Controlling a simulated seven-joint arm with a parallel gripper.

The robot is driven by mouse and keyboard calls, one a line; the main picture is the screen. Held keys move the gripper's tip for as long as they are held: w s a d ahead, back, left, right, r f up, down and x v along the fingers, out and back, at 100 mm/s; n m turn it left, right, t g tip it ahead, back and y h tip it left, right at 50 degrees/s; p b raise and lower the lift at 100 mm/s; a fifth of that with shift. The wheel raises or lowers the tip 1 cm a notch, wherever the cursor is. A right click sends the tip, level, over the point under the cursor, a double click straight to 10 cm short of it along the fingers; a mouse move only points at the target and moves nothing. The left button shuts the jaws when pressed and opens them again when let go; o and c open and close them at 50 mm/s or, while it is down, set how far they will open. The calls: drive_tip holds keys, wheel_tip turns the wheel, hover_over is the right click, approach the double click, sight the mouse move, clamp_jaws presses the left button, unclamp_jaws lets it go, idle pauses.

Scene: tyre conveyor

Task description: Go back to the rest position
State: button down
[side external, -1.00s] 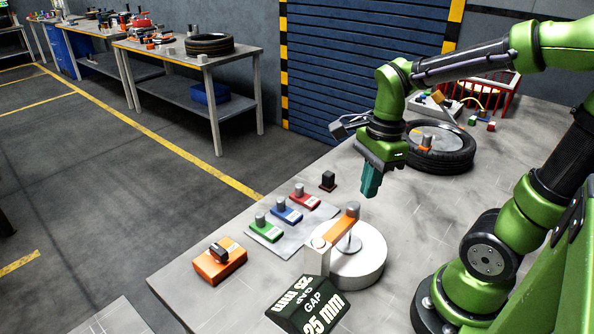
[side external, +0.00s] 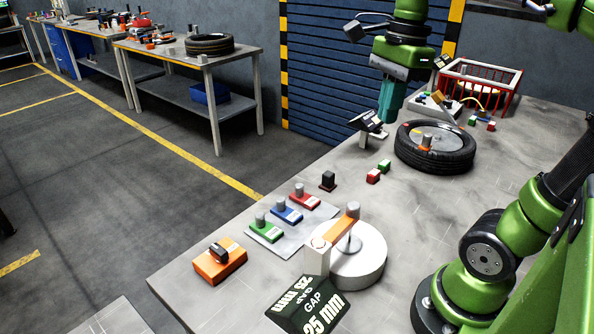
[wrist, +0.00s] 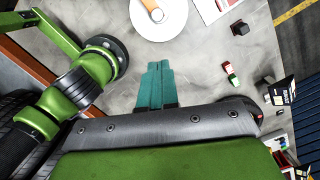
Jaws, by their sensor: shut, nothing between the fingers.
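My gripper (side external: 391,106) has teal fingers pointing down, held above the back part of the table. It is shut and empty, with the fingers side by side in the wrist view (wrist: 162,70). In the side external view it stands left of the tyre (side external: 436,150), which lies flat on the table. Nothing touches the fingers.
The table (side external: 300,265) holds a round white stand (side external: 365,265), a grey plate (side external: 290,245) with green, blue and red blocks, an orange block (side external: 219,262), a black "25 mm GAP" block (side external: 309,303), a small display (side external: 369,124) and a red wire basket (side external: 478,85).

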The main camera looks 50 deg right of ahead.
drive_tip(key=shift+r, duration=0.65)
drive_tip(key=a+f+n+t, duration=0.3)
drive_tip(key=a+f+n, duration=0.1)
drive_tip(key=n, duration=0.5)
drive_tip(key=a+f+n+t+y, duration=0.1)
drive_tip(key=a+f+n+t, duration=0.2)
drive_tip(key=f+n, duration=0.3)
drive_tip(key=n, duration=0.4)
drive_tip(key=shift+w+a+t, duration=0.3)
drive_tip(key=shift+w+a, duration=0.05)
drive_tip(key=shift+w, duration=0.05)
